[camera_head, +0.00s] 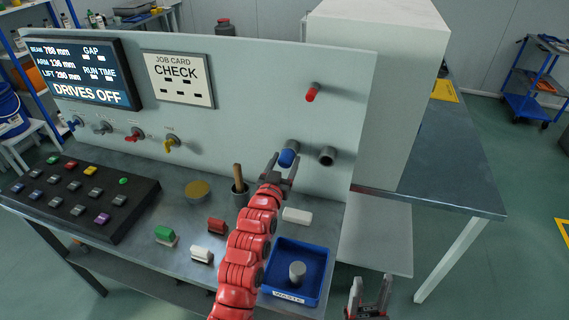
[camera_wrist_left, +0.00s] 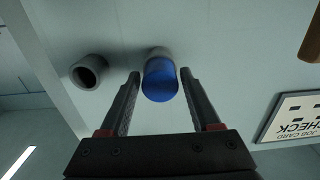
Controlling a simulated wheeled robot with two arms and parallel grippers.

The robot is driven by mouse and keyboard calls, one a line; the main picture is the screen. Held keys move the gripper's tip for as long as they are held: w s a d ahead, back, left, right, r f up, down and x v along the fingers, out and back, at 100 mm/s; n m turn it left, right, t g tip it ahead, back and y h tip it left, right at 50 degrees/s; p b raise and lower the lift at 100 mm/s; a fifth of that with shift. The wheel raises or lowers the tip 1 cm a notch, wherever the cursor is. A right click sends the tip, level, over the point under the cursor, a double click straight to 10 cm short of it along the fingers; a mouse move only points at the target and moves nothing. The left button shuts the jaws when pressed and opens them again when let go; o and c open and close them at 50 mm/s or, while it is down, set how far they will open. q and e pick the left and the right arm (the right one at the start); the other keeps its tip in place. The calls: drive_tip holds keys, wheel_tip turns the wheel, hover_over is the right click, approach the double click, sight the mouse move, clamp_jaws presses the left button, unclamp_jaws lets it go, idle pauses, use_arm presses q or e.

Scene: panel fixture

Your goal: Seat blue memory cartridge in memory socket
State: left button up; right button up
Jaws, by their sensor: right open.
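The blue cartridge (camera_head: 287,158) sticks out of a grey round socket (camera_head: 293,146) on the upright panel. In the left wrist view the blue cartridge (camera_wrist_left: 160,82) points towards the camera, with the grey socket rim (camera_wrist_left: 158,52) behind it. My left gripper (camera_head: 283,165) is open, with one finger on each side of the cartridge's end. Gaps show between the fingers and the cartridge in the left wrist view (camera_wrist_left: 161,75). How deep the cartridge sits is unclear. A second grey socket (camera_head: 326,156) to the right is empty. My right gripper (camera_head: 371,293) is open and empty, low beside the bench.
A red knob (camera_head: 313,92) juts from the panel above the sockets. On the bench are a blue waste tray (camera_head: 321,262) holding a grey cylinder (camera_head: 297,271), a white block (camera_head: 297,216), a cup (camera_head: 240,196) with a wooden handle, and a button console (camera_head: 72,211).

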use_arm(q)
drive_tip(key=shift+o, duration=1.2)
drive_tip(key=shift+s+a, duration=0.1)
drive_tip(key=shift+s, duration=0.2)
drive_tip(key=b+v, duration=0.1)
drive_tip(key=v, duration=1.5)
drive_tip(key=shift+s+b, duration=0.3)
drive_tip(key=shift+s, duration=0.1)
drive_tip(key=shift+a, duration=0.15)
